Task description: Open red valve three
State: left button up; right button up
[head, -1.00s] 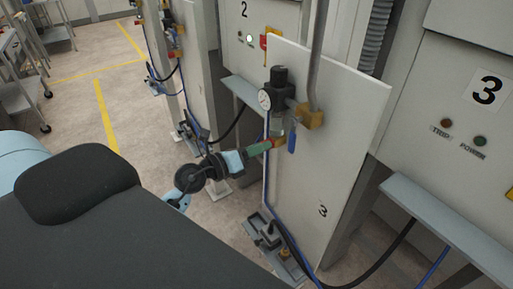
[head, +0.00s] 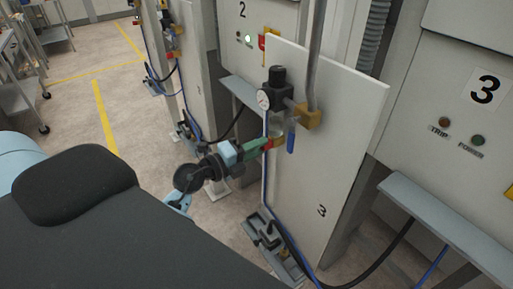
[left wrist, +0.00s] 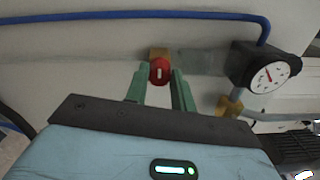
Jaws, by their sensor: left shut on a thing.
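The red valve (left wrist: 159,72) is a small round red knob with a pale mark on its face. It sits on a brass fitting on the white panel numbered 3 (head: 340,160). My left gripper (head: 267,145) reaches it from the left in the head view, with green fingers at the knob. In the left wrist view the fingers of my left gripper (left wrist: 160,78) stand on either side of the knob and are shut on it. The fingers partly hide the knob in the head view. My right gripper is not in view.
A black regulator (head: 280,92) with a round gauge (head: 264,99) sits just above the valve. A blue handle (head: 291,137) hangs right of the fingers. A blue hose (left wrist: 130,15) runs along the panel. A foot pedal (head: 265,233) lies on the floor below.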

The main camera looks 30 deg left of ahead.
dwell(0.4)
pick_arm(q)
jog(key=o, duration=1)
jog(key=b+v, duration=0.1)
jog(key=v, duration=0.6)
jog(key=shift+s, duration=0.4)
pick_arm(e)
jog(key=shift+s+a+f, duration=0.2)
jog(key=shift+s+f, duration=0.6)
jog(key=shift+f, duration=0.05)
pick_arm(q)
jog(key=shift+a, duration=0.15)
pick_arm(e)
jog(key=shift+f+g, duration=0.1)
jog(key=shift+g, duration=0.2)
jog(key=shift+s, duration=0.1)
